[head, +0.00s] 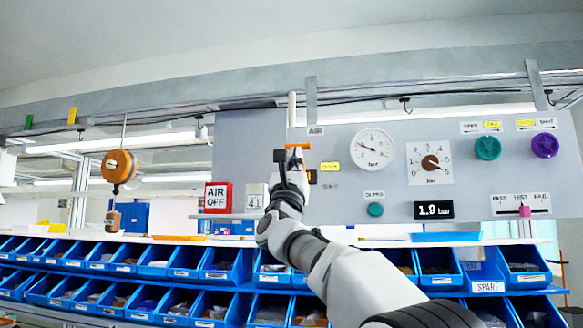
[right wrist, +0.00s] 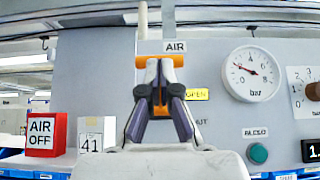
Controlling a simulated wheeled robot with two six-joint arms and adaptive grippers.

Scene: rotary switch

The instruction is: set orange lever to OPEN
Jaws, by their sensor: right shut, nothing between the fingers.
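The orange lever (head: 298,146) is on the grey panel under the AIR label (head: 316,131). Its orange bar also shows in the right wrist view (right wrist: 177,61), behind my fingertips; a bit of orange shows lower down between the fingers. The yellow OPEN label (head: 330,167) is to its right, with the SHUT label (head: 330,187) below. My right gripper (head: 281,157) is shut and empty, right in front of the lever, and hides much of it. I cannot tell whether it touches the lever or which label the lever points at. My left gripper is out of view.
A red AIR OFF box (head: 217,197) and a 41 sign (head: 256,196) are left of the arm. A dial gauge (head: 373,150), brown knob (head: 431,162), green button (head: 375,209) and 1.9 bar display (head: 434,210) are to the right. Blue bins line the shelves below.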

